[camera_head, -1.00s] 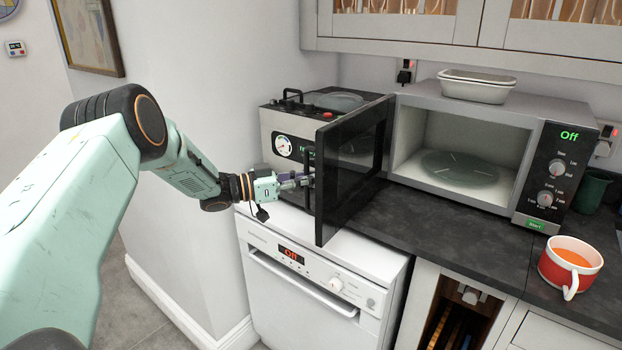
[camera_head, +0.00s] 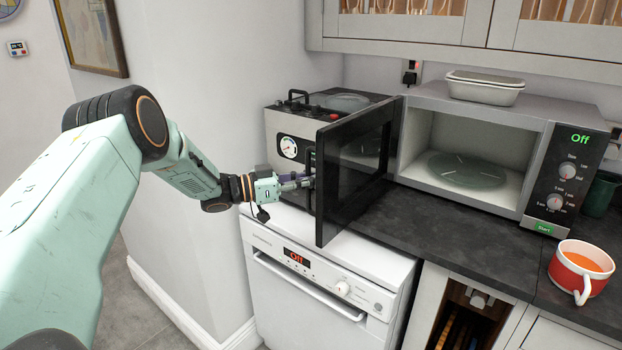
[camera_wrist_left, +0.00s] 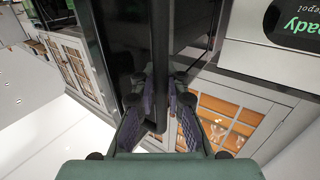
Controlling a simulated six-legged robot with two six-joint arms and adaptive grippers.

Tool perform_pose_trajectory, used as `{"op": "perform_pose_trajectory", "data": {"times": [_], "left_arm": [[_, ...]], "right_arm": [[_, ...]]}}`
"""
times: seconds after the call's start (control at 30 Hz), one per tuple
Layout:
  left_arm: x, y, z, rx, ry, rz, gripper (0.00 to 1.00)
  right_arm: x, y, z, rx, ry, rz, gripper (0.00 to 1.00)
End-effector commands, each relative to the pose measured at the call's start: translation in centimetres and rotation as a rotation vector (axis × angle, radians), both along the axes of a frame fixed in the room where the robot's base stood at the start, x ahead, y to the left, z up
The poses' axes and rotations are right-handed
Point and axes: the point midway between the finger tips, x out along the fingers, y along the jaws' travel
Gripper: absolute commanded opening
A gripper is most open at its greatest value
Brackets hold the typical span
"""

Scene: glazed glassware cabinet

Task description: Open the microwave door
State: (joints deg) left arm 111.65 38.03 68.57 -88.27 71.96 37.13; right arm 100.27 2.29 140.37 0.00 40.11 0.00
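The microwave (camera_head: 480,128) stands on the dark counter with its cavity exposed and a glass turntable (camera_head: 467,169) inside. Its black door (camera_head: 352,185) is swung wide open to the left, jutting toward me from the left side of the cavity. My left gripper (camera_head: 305,181) is at the door's outer edge, on the handle side. In the left wrist view the black bar handle (camera_wrist_left: 160,50) runs between the two purple-padded fingers (camera_wrist_left: 160,105), which close in on it from both sides. My right gripper is in neither view.
A coffee machine (camera_head: 290,125) stands behind the door, partly hidden by it. A white dishwasher (camera_head: 330,275) is below. A white dish (camera_head: 484,88) sits on the microwave. A red-and-white mug (camera_head: 577,275) and a green cup (camera_head: 600,195) stand at the right. Counter before the microwave is clear.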

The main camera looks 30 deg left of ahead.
Motion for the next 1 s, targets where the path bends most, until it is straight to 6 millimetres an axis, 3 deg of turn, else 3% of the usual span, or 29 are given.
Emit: {"op": "perform_pose_trajectory", "data": {"times": [0.27,0.63,1.0], "left_arm": [[0.0,0.2,-0.1,-0.001,0.002,0.002,0.34],[-0.2,0.6,0.1,-0.001,-0.002,0.004,0.35],[-5.1,5.1,0.1,-0.003,-0.002,0.008,0.35]], "right_arm": [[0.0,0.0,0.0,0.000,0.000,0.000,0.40],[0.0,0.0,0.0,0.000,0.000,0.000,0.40],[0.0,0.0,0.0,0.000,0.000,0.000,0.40]]}}
